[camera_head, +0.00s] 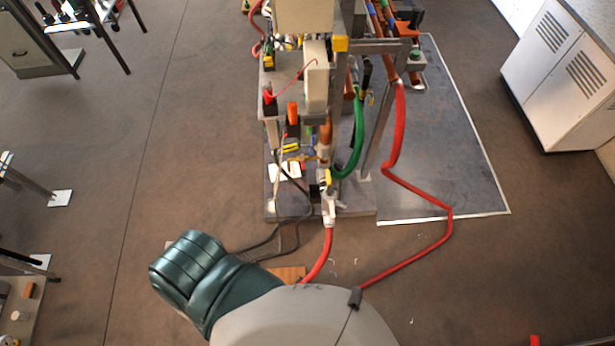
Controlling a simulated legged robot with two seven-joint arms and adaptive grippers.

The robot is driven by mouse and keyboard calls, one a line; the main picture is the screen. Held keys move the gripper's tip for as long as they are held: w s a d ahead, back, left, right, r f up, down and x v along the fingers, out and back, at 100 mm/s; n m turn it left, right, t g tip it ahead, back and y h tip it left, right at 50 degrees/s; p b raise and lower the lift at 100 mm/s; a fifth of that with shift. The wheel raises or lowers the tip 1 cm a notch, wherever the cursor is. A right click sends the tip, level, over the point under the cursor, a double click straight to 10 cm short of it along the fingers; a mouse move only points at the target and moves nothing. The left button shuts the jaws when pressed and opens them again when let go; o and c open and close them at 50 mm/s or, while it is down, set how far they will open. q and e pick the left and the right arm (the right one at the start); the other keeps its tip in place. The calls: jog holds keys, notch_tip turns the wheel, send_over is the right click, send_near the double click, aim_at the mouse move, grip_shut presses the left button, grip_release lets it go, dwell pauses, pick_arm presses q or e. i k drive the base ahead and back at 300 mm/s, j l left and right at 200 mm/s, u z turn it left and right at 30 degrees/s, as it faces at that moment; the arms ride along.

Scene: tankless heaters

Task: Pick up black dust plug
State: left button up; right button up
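I cannot pick out the black dust plug for certain. A small black piece (355,298) sits at the near end of a long red hose (427,249), at the bottom middle of the view. I cannot tell whether it is the plug. Other small dark parts sit among the fittings of the heater rig (316,75), too small to name. Neither my left nor my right gripper shows in this view.
The rig stands on a grey base plate (355,198) with a green hose (358,140) and black cables. A grey mat (440,150) lies to its right. A white vented cabinet (567,75) stands at upper right. Metal stands are at left.

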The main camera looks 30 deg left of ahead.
aim_at(329, 193)
jog(key=j+u, duration=0.15)
jog(key=u, duration=0.6)
jog(key=i+l+u, duration=0.15)
jog(key=l+u, duration=0.25)
jog(key=i+l+u, duration=0.1)
jog(key=l+u, duration=0.35)
